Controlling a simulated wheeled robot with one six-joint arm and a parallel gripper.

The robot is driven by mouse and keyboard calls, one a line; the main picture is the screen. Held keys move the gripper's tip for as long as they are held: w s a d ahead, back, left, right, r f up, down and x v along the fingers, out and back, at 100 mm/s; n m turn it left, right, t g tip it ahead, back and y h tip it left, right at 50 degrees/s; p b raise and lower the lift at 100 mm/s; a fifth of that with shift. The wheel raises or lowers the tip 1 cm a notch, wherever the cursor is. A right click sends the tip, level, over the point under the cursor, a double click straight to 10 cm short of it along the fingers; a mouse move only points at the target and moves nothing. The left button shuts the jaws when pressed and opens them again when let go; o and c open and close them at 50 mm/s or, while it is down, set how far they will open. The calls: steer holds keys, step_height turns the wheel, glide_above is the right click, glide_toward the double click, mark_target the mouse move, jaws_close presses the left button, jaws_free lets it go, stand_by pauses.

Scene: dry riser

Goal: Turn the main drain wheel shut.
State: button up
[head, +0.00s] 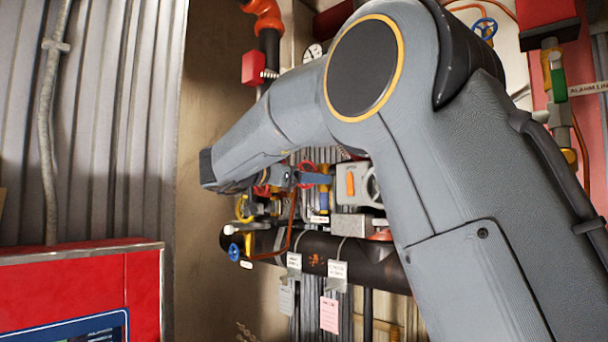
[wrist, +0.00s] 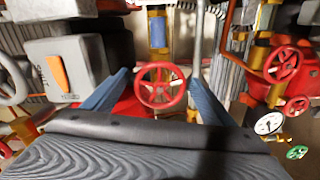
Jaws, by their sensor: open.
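A red handwheel (wrist: 159,87) with spokes faces me in the middle of the wrist view. My gripper (wrist: 158,74) is open, with one blue finger on each side of this wheel and a visible gap on both sides. I cannot tell how far the fingertips are from it in depth. No label names this wheel, so I cannot tell if it is the main drain wheel. In the head view my gripper (head: 316,178) is small and partly hidden among the pipes, and my own arm covers much of the valve area.
A grey box (wrist: 64,72) with an orange lever stands left of the fingers. Another red wheel (wrist: 282,65), a gauge (wrist: 269,124) and a green wheel (wrist: 297,152) are on the right. A dark horizontal pipe (head: 320,250) with hanging tags runs below. A red cabinet (head: 75,280) is at lower left.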

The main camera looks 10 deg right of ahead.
steer(key=c, duration=1.1)
steer(key=shift+o, duration=0.2)
